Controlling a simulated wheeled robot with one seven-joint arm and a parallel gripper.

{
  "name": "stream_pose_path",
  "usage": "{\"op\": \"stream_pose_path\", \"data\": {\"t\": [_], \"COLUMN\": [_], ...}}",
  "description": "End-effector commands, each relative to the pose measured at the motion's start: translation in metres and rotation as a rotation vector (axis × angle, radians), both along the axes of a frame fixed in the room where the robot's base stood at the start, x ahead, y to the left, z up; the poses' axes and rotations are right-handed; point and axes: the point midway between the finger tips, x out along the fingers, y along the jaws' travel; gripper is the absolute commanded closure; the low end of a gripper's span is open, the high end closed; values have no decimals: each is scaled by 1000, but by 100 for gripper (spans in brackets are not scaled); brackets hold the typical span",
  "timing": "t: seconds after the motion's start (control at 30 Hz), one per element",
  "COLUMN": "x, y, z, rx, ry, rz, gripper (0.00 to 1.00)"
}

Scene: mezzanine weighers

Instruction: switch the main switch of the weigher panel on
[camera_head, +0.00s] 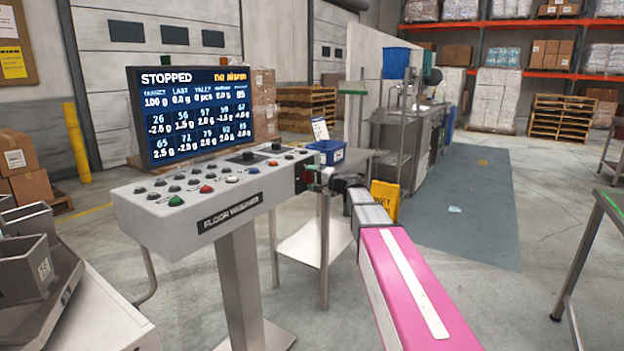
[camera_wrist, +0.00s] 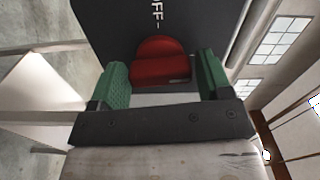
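The weigher panel (camera_head: 230,205) is a grey sloped console on a post, marked FLOOR WEIGHER, with a screen (camera_head: 190,115) above it reading STOPPED. On its right end is the main switch, a red rotary knob (camera_wrist: 160,65) on a dark plate (camera_wrist: 105,25) lettered with "OFF", partly cut off in the wrist view. My gripper (camera_head: 318,178) reaches the right end of the panel. The gripper is open; contact is not seen.
Buttons and a joystick cover the panel top. A blue bin (camera_head: 327,151) stands on a small steel table (camera_head: 312,245) behind my gripper. A yellow wet-floor sign (camera_head: 385,200) stands beyond my arm. Grey bins (camera_head: 25,265) are at lower left.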

Motion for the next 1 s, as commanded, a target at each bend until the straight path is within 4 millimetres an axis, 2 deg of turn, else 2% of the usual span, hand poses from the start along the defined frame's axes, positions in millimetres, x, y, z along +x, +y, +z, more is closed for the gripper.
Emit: {"op": "stream_pose_path", "data": {"t": [0.03,0.1,0.53,0.83,0.87,0.9,1.0], "x": [0,0,0,0,0,0,0], "y": [0,0,0,0,0,0,0], "z": [0,0,0,0,0,0,0], "rx": [0,0,84,91,91,91,91], "ry": [0,0,117,125,125,125,125], "rz": [0,0,0,-1,-1,-1,0], "gripper": [45,62,62,62,29,16,13]}}
